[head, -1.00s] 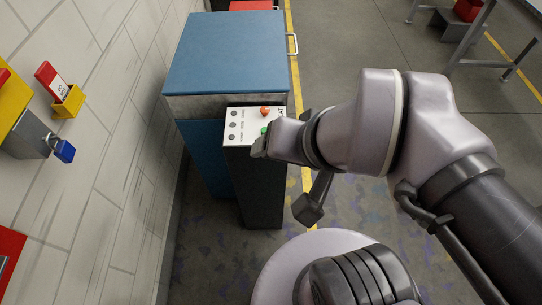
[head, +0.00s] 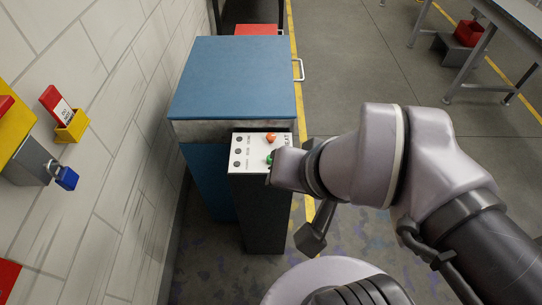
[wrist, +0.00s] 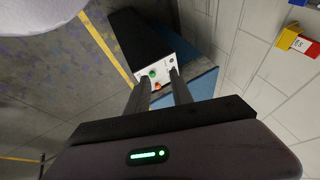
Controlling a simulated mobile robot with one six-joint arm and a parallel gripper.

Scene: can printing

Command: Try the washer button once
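The control pedestal (head: 261,215) is a dark post with a white sloped panel (head: 247,143) on top. The panel carries an orange-red button (head: 271,137), a green button (head: 270,159) and a column of small dark round fittings. My gripper (head: 283,166) is over the panel's right edge in the head view and partly covers the area by the green button. In the wrist view my gripper (wrist: 159,77) shows two separated fingers with nothing between them. The green button (wrist: 152,74) and red button (wrist: 157,86) show beyond the fingertips. Contact cannot be told.
A blue-topped machine (head: 235,78) stands right behind the pedestal. The wall at left holds a yellow holder with a red tag (head: 70,125) and a blue padlock (head: 66,178). A table (head: 500,45) stands at the far right.

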